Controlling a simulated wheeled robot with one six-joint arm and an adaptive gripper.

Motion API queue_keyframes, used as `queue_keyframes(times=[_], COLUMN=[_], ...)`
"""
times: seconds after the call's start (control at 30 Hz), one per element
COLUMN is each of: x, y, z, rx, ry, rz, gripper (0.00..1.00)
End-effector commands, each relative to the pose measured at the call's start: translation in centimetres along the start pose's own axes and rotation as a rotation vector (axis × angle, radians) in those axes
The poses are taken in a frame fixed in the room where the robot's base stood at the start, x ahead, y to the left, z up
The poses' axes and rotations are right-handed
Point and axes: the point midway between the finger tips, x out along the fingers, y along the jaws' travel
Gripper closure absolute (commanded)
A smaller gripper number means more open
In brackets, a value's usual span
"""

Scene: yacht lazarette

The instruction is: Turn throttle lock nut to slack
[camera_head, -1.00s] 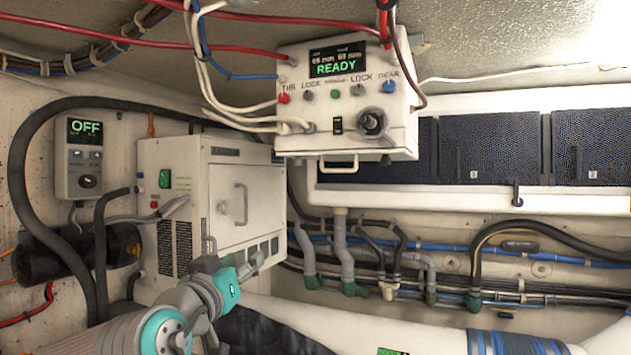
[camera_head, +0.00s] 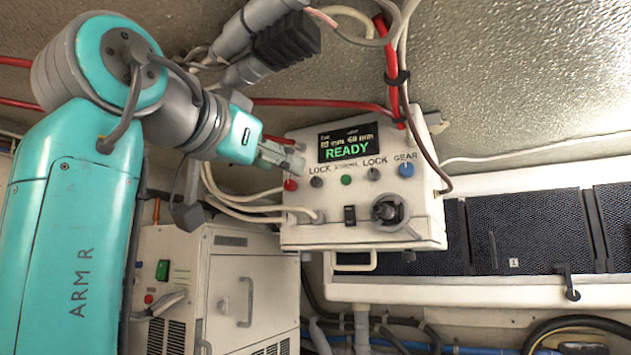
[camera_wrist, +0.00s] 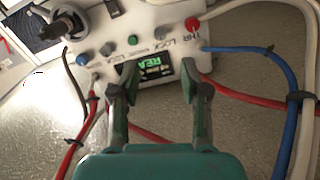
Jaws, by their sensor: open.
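The white control box (camera_head: 350,225) hangs from the ceiling and shows READY on its screen. Along its front, the grey throttle lock nut (camera_head: 316,182) under LOCK sits just right of the red throttle knob (camera_head: 290,185). In the wrist view the box appears upside down, with the throttle lock nut (camera_wrist: 161,32) beyond my fingertips and the red knob (camera_wrist: 192,24) to its right. My gripper (camera_head: 290,158) is at the box's upper left. It also shows in the wrist view (camera_wrist: 158,75), open and empty, its fingers straddling the screen. I cannot read the nut's setting.
A green button (camera_head: 345,180), a second grey lock nut (camera_head: 373,174) and a blue gear knob (camera_head: 406,170) continue the row. A grey lever knob (camera_head: 386,210) juts out below. Red cables (camera_head: 392,70) and white cables (camera_head: 240,205) run close to the box.

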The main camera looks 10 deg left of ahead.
Motion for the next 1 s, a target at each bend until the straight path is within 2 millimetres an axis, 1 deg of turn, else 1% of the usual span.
queue_keyframes(times=[0.17,0.4,0.53,0.73,1.0], x=[2.5,6.8,8.6,10.1,10.4], y=[0.1,0.1,0.1,0.0,0.0], z=[0.0,0.1,0.1,0.1,0.1], rx=[-0.002,-0.004,-0.003,-0.002,-0.001], ry=[0.001,0.002,0.001,0.001,0.001], rz=[0.003,0.004,0.003,0.001,0.000], gripper=[0.55,0.55,0.55,0.55,0.55])
